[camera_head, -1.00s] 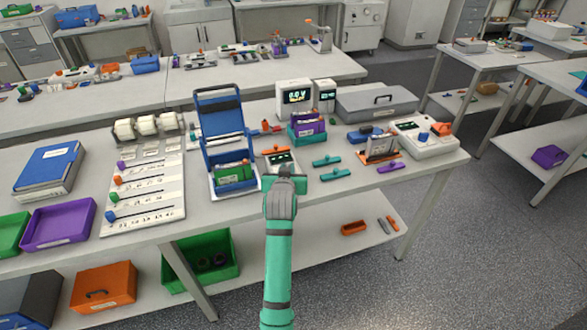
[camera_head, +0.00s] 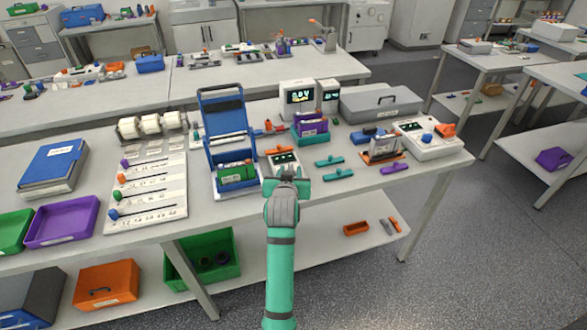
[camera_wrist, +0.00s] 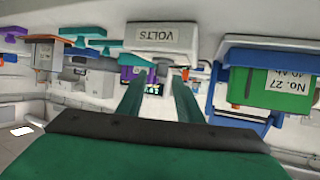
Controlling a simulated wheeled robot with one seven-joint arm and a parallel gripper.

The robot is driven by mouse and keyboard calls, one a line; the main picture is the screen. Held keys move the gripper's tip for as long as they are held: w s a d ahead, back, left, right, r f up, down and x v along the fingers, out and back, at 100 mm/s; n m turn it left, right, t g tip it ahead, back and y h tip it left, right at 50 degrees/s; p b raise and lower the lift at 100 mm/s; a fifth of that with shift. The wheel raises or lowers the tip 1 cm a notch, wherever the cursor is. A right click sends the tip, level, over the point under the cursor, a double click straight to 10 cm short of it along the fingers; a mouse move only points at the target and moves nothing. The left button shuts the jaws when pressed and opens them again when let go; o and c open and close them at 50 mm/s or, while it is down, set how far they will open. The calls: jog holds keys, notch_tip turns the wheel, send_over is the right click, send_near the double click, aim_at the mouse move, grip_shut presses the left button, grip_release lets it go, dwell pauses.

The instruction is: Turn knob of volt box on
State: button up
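The volt box is a small pale box (camera_head: 284,158) with a dark display and an orange part on top, near the bench's front edge. In the wrist view, which looks upside down, a box labelled VOLTS (camera_wrist: 165,37) lies just beyond my fingers. My gripper (camera_head: 287,172) is right in front of this box in the head view. In the wrist view the two green fingers of my gripper (camera_wrist: 157,95) stand apart with nothing seen between them. I cannot make out the knob clearly, nor whether the fingers touch the box.
A blue stand (camera_head: 226,135) with a green battery block (camera_head: 236,173) stands close on the left. Teal clips (camera_head: 330,161) lie to the right. A purple block (camera_head: 311,124) and a lit display unit (camera_head: 298,98) stand behind. Bench space in front of the clips is clear.

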jog(key=v, duration=0.7)
jog(key=shift+s+r, duration=0.2)
jog(key=shift+s, duration=0.1)
jog(key=s+d+f+n, duration=0.2)
jog(key=s+d+f, duration=0.1)
jog(key=s+f, duration=1.6)
jog(key=s+r+t, duration=0.1)
jog(key=s+r, duration=0.2)
jog(key=s, duration=1.2)
jog(key=s+r+m, duration=0.1)
jog(key=s+r, duration=0.2)
jog(key=s, duration=1.3)
jog(key=shift+a+t+y, duration=0.15)
jog(key=shift+t+y, duration=0.25)
